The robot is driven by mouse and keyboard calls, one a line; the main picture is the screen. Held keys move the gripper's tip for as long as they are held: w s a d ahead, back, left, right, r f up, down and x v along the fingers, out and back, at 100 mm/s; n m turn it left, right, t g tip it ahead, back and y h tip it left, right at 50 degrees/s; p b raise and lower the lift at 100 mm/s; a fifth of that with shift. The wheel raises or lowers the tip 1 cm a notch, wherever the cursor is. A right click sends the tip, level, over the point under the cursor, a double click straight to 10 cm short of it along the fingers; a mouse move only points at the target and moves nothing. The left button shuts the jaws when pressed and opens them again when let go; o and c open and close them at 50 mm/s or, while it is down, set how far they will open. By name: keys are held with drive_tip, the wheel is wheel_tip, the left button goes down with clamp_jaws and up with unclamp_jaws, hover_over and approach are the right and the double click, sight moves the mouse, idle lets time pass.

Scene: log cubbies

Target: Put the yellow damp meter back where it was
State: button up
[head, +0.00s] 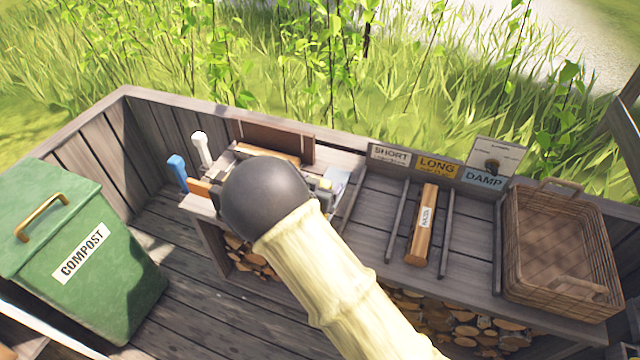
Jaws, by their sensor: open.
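A small yellow piece (325,185), perhaps the yellow damp meter, shows just right of my arm's dark round joint on the left bench. It is too small and too covered to be sure, and I cannot tell whether it touches my gripper. My gripper (322,200) is mostly hidden behind that joint, low over the left bench; only a grey edge shows at its right. It is open. A sign reading DAMP (484,179) stands at the back of the right bench, with a grey panel bearing a dark knob-like thing (492,167) behind it.
One split log (422,225) lies in the LONG lane (437,167) between dark rails. The SHORT lane (391,155) looks empty. A wicker basket (560,245) is at the right, a green compost bin (80,250) at the left. Blue (177,170) and white (201,148) handles stand left of my gripper.

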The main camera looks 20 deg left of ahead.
drive_tip(key=p+v, duration=0.2)
drive_tip(key=v, duration=1)
drive_tip(key=shift+d, duration=0.1)
idle(0.4)
drive_tip(key=w+d+r+g+y, duration=0.1)
drive_tip(key=w+d+g, duration=0.15)
drive_tip(key=d, duration=0.45)
drive_tip(key=w+d+r+g+y, duration=0.1)
drive_tip(key=w+d+r+g, duration=0.15)
drive_tip(key=d, duration=0.35)
drive_tip(key=s+d+r+g, duration=0.1)
drive_tip(key=s+d+g, duration=0.2)
drive_tip(key=s+d, duration=0.4)
drive_tip(key=s+d+r+g+h, duration=0.1)
drive_tip(key=s+d+r+g, duration=0.1)
drive_tip(key=s+d, duration=0.6)
drive_tip(key=d, duration=0.6)
drive_tip(key=shift+s+r+n+g, duration=0.2)
drive_tip(key=shift+r+n+g, duration=0.05)
drive_tip(key=shift+n+g, duration=0.15)
